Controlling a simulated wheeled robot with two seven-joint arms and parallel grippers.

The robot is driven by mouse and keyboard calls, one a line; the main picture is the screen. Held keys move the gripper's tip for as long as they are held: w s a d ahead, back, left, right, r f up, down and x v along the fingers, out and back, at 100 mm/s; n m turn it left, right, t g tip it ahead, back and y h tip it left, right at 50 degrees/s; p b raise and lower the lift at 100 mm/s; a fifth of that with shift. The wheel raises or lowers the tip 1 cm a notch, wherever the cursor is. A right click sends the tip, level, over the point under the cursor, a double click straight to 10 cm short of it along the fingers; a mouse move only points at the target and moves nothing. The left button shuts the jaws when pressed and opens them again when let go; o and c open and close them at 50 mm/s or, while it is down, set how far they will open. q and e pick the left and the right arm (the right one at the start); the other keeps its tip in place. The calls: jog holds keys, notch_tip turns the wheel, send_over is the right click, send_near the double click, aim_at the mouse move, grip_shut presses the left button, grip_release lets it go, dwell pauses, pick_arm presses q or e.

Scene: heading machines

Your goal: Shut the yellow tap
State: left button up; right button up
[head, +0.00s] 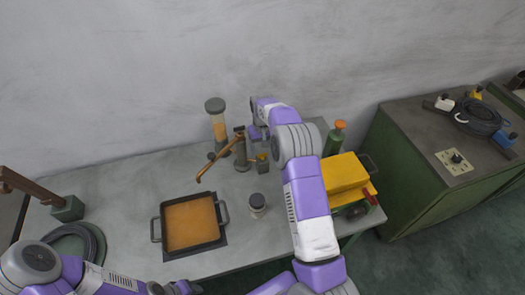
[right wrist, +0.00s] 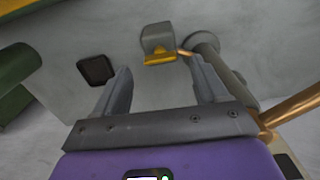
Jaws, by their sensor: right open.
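The yellow tap (head: 262,157) is a small yellow piece on a grey body, beside the brass spout pipe (head: 217,160) on the workbench. In the right wrist view the yellow tap (right wrist: 160,57) shows beyond the fingers, in the gap between them. My right gripper (head: 256,139) is open and empty, reaching over the bench just behind the tap; its fingers (right wrist: 162,72) do not visibly touch it. Its fingertips are hard to make out in the head view. My left gripper (head: 182,288) is at the bottom edge, too little in view to judge its jaws.
A black tray of orange liquid (head: 168,252) stands below the spout. A jar (head: 257,203) stands near my right forearm. A tall cylinder (head: 217,120) stands behind the pipe. A yellow box (head: 345,172) and green bottle (head: 334,139) stand right of the arm. A green cabinet (head: 408,185) is farther right.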

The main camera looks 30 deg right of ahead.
jog(key=shift+r, duration=2.35)
